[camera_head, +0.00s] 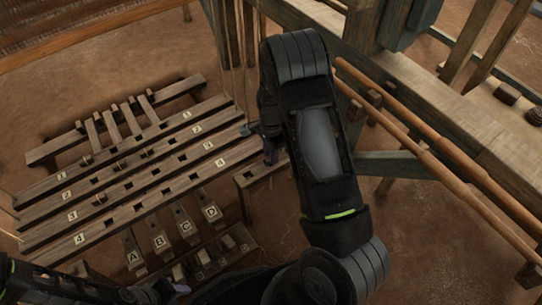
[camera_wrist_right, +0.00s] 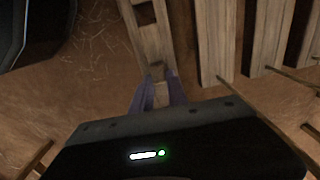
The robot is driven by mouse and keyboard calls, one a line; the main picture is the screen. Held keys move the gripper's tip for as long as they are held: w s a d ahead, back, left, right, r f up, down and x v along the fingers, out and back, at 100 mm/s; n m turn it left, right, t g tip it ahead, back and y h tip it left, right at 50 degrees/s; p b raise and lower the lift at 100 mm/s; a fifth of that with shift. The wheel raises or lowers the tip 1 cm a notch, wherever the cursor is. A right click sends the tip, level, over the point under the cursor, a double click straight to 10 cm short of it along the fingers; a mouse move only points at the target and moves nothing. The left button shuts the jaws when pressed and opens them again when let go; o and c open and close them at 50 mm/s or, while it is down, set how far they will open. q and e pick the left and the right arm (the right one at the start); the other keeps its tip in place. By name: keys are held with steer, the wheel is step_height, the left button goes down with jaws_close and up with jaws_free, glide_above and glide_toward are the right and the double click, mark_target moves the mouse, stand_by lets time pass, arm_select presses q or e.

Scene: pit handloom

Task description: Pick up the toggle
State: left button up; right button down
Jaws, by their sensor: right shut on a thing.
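My right gripper (camera_head: 270,150) reaches down at the right end of the numbered wooden bars, over a small slotted wooden stand (camera_head: 258,172). In the right wrist view its purple fingers (camera_wrist_right: 160,92) are shut on a small wooden piece (camera_wrist_right: 160,95), taken to be the toggle. The piece is mostly hidden between the fingers and sits at the near end of a slotted beam (camera_wrist_right: 150,35). I cannot tell whether it is clear of the beam. My left gripper (camera_head: 170,289) is low at the bottom left, partly dark; its jaw opening is unclear.
Long slotted bars numbered 1 to 4 (camera_head: 135,178) lie at the left. Lettered blocks A, B, C, D (camera_head: 160,240) stand in front of them. A tray with small wooden pieces (camera_head: 222,262) is below. The loom's beam and two round rods (camera_head: 440,145) run along the right.

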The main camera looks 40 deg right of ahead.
step_height(320, 180, up, 10)
steer(key=p, duration=0.3)
steer(key=shift+f, duration=0.25)
steer(key=a+r+n, duration=1.2)
steer(key=a+r, duration=0.5)
steer(key=r, duration=0.2)
steer(key=shift+s+a+n, duration=0.2)
steer(key=shift+s+n, duration=0.1)
steer(key=shift+r, duration=0.1)
